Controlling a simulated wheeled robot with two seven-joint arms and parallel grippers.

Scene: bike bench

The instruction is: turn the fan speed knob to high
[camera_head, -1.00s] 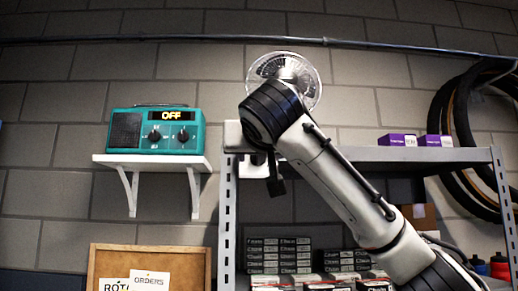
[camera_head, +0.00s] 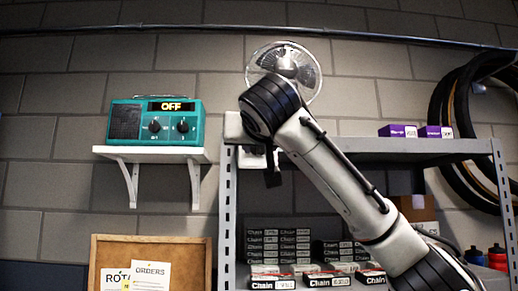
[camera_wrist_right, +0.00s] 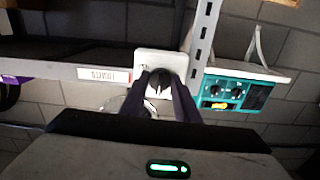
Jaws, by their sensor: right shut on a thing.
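A silver caged fan (camera_head: 290,66) stands at the top of the shelf, partly hidden by my right arm; its rim also shows in the wrist view (camera_wrist_right: 113,103). A white control plate (camera_head: 233,129) shows beside my arm in the head view. In the upside-down wrist view the plate (camera_wrist_right: 147,59) carries a dark round knob (camera_wrist_right: 160,70). My right gripper (camera_wrist_right: 162,80) has its two dark fingers on either side of the knob, shut on it. The knob's marks and setting cannot be read. My left gripper is not in view.
A teal radio (camera_head: 154,125) with an OFF display and its own knobs sits on a white wall shelf (camera_head: 150,152) at left. The grey metal rack (camera_head: 228,215) holds chain boxes and purple boxes (camera_head: 398,131). Tyres hang at right.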

